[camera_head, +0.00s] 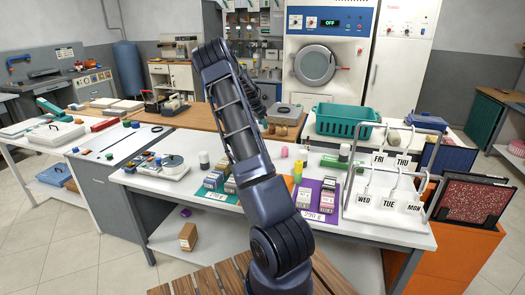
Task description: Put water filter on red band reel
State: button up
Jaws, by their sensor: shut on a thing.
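My arm rises through the middle of the head view and bends down at the far side. Its far end is mostly hidden behind the upper arm, and I cannot make out my gripper or anything in it. I cannot identify the water filter for sure. I cannot identify the red band reel for sure either.
A wooden slatted surface (205,281) lies in front. Floor (70,235) is clear at left.

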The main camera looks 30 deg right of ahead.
notch_tip(320, 180, down, 15)
jog(key=shift+f, duration=0.1)
dwell(0.5)
jog(key=shift+f, duration=0.1)
jog(key=o, duration=1)
